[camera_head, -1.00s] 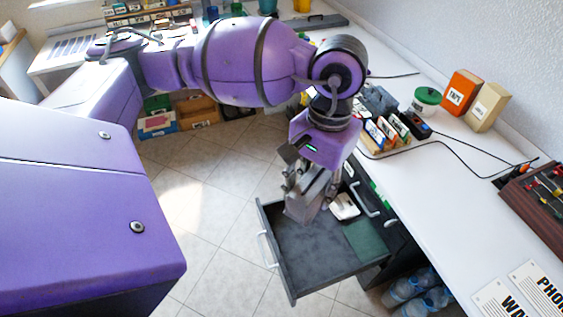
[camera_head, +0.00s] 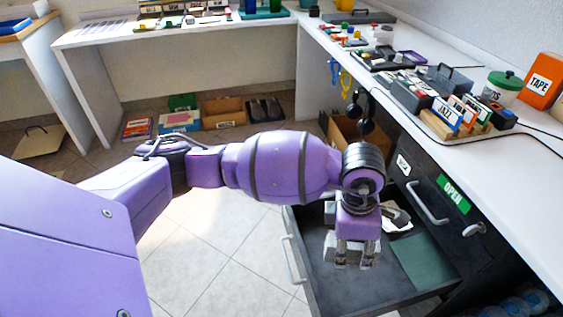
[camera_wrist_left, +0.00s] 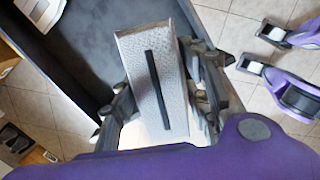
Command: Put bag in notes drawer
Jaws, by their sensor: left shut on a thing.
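The drawer (camera_head: 299,262) is pulled out of the dark cabinet. My left gripper (camera_head: 352,262) points down over it in the head view. In the left wrist view, the left gripper (camera_wrist_left: 163,100) is shut on a grey-white textured piece with a black strip, which I take for the bag (camera_wrist_left: 135,60). In the head view the fingers and wrist mostly hide the bag, and its height above the drawer floor is hard to tell. A purple gripper, seemingly my right gripper (camera_wrist_left: 262,50), is at the upper right of the wrist view, with its fingers apart and empty.
A white item (camera_head: 397,218) and a flat green piece (camera_head: 425,258) lie in the drawer's right part. The drawer's left floor is bare. The cabinet front has a green OPEN label (camera_head: 453,194) and handles. The white desk (camera_head: 520,190) stands above it, holding a disc rack (camera_head: 460,120).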

